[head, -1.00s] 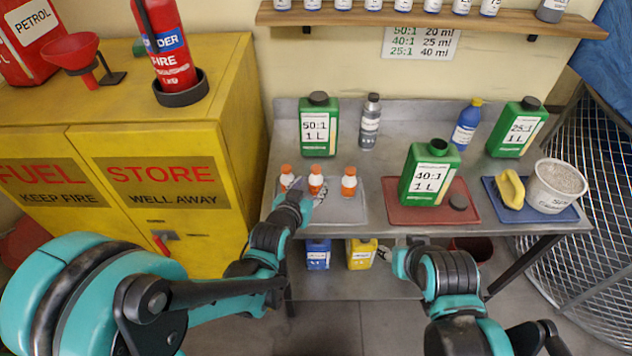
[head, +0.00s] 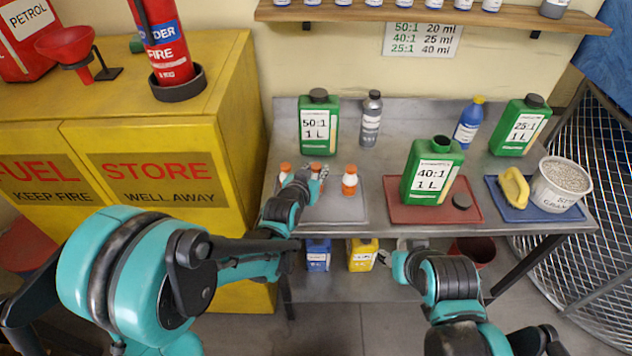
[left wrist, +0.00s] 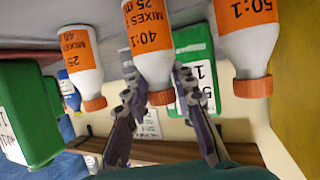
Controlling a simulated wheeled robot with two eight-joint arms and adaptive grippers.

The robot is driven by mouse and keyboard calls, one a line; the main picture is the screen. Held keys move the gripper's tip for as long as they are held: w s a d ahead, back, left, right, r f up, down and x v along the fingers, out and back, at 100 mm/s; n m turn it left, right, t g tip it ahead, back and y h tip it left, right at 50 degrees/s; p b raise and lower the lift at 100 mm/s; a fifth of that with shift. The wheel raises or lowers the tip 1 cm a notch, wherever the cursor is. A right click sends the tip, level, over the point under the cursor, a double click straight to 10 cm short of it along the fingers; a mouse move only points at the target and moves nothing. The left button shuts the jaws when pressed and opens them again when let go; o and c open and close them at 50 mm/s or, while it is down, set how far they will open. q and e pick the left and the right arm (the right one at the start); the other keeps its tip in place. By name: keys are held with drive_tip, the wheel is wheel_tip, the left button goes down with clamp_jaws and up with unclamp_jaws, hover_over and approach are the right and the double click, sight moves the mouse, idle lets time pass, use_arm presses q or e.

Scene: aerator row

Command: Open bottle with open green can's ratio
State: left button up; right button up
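Three small white bottles with orange caps and labels stand on a grey tray (head: 345,212). The 50:1 bottle (left wrist: 248,38) is at the tray's left in the head view, the 40:1 bottle (left wrist: 148,38) in the middle, the 25:1 bottle (head: 349,181) at the right.
Capped green cans marked 50:1 (head: 318,124) and 25:1 (head: 520,127) stand at the back. A grey bottle (head: 371,121) and blue bottle (head: 467,126) stand there too. A blue tray (head: 545,213) holds a yellow sponge (head: 514,187) and white tub (head: 560,185). A ratio sign (head: 422,39) hangs above.

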use_arm(q)
clamp_jaws()
drive_tip(key=shift+r+p, duration=0.35)
drive_tip(key=shift+r, duration=0.2)
drive_tip(key=r, duration=0.1)
drive_tip(key=r+p, duration=0.1)
drive_tip(key=d+r+p, duration=0.1)
drive_tip(key=r, duration=0.1)
drive_tip(key=shift+s+d, duration=0.1)
drive_tip(key=shift+s, duration=0.25)
drive_tip(key=s+d+r+p, duration=0.3)
drive_tip(key=s+d+r, duration=0.2)
drive_tip(key=d, duration=0.4)
drive_tip(key=shift+s+r, duration=0.15)
drive_tip(key=shift+r, duration=0.3)
